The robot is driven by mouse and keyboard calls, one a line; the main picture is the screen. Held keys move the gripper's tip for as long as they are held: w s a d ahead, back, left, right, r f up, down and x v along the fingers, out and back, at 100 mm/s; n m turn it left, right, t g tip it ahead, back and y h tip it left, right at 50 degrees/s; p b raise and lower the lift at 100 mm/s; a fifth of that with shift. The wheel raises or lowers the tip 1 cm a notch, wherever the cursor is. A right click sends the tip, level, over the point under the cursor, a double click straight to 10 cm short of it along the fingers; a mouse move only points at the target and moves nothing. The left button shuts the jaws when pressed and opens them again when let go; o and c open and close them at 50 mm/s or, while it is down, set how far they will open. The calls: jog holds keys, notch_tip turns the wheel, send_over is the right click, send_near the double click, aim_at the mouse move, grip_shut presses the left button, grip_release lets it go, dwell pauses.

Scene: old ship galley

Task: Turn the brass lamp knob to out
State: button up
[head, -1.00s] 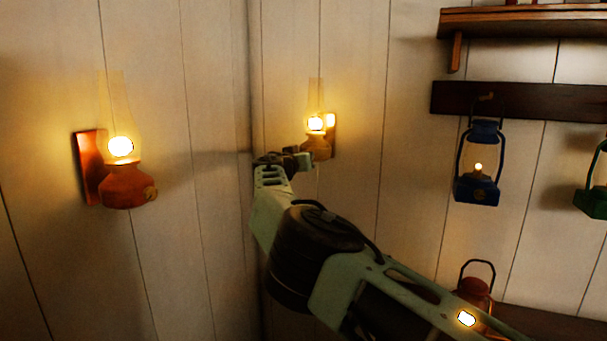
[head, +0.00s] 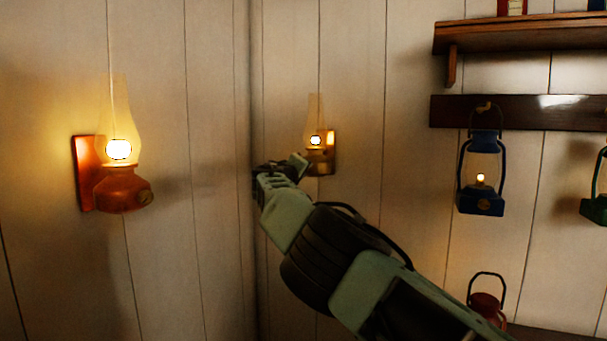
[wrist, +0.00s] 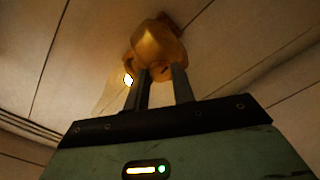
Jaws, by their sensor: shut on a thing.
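The brass wall lamp (head: 319,164) hangs on the white plank wall right of the corner in the head view, its flame lit inside a tall glass chimney. In the wrist view its brass body (wrist: 158,45) is just beyond my fingertips. My gripper (wrist: 162,72) is shut on the lamp's knob, which is mostly hidden between the two dark fingers. A bright spot of the flame shows left of the fingers. In the head view my gripper (head: 300,165) reaches the lamp's lower left side; the knob cannot be made out there.
A lit red lamp (head: 122,188) is mounted on the left wall. A blue lantern (head: 481,200) hangs from a dark rail at right, with a green lantern (head: 595,208) at the edge. A shelf (head: 520,35) is above; a red lantern (head: 487,306) stands low right.

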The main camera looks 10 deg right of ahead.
jog(key=shift+f+n+p, duration=0.2)
jog(key=shift+n+p, duration=9.1)
jog(key=shift+n, duration=8.6)
jog(key=o, duration=1)
jog(key=shift+r, duration=0.1)
